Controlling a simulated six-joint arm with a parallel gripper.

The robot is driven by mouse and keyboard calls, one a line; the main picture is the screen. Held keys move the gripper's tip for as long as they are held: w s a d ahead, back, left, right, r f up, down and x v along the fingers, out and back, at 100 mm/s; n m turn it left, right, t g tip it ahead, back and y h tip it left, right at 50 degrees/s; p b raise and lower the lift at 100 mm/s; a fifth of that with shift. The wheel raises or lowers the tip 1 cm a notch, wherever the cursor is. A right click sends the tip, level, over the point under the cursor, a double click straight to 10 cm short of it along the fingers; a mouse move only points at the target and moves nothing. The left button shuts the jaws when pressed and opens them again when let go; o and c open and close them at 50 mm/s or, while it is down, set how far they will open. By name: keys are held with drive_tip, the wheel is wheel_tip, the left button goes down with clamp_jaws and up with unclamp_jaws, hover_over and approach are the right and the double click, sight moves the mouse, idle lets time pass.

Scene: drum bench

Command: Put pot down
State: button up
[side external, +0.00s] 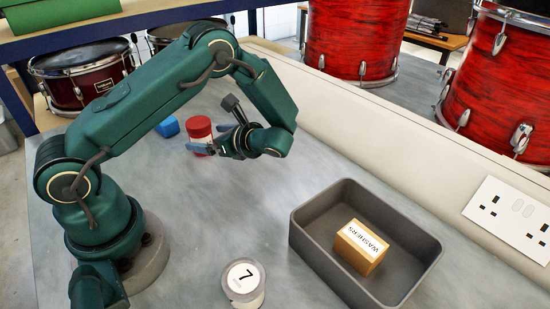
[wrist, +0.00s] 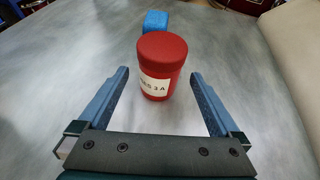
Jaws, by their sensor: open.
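A red pot with a white label (side external: 200,133) stands upright on the grey bench. In the wrist view the red pot (wrist: 161,62) is just ahead of my gripper (wrist: 158,88), roughly midway between the lines of its two blue fingers. The label reads partly "3 A"; its first letters are hard to make out. My gripper (side external: 208,149) is open, with nothing held. In the side view one finger overlaps the lower part of the pot; I cannot tell whether it touches. In the wrist view there are gaps on both sides of the pot.
A blue block (side external: 168,127) lies close behind the pot and also shows in the wrist view (wrist: 156,20). A grey tray (side external: 318,252) holds a box labelled WASHERS (side external: 360,247). A pale wall ledge (side external: 400,128) runs behind.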

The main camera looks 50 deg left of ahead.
sight(207, 137)
drive_tip(key=v, duration=0.4)
drive_tip(key=shift+d+r, duration=0.15)
drive_tip(key=shift+d, duration=0.2)
drive_tip(key=shift+d+r, duration=0.15)
drive_tip(key=shift+r, duration=0.1)
drive_tip(key=s+d+r+n+t+h, duration=0.8)
drive_tip(key=s+d+r+n+h, duration=0.2)
drive_tip(key=d+n+h, duration=0.3)
drive_tip(key=d+r+n, duration=0.1)
drive_tip(key=n, duration=0.1)
drive_tip(key=shift+n, duration=0.4)
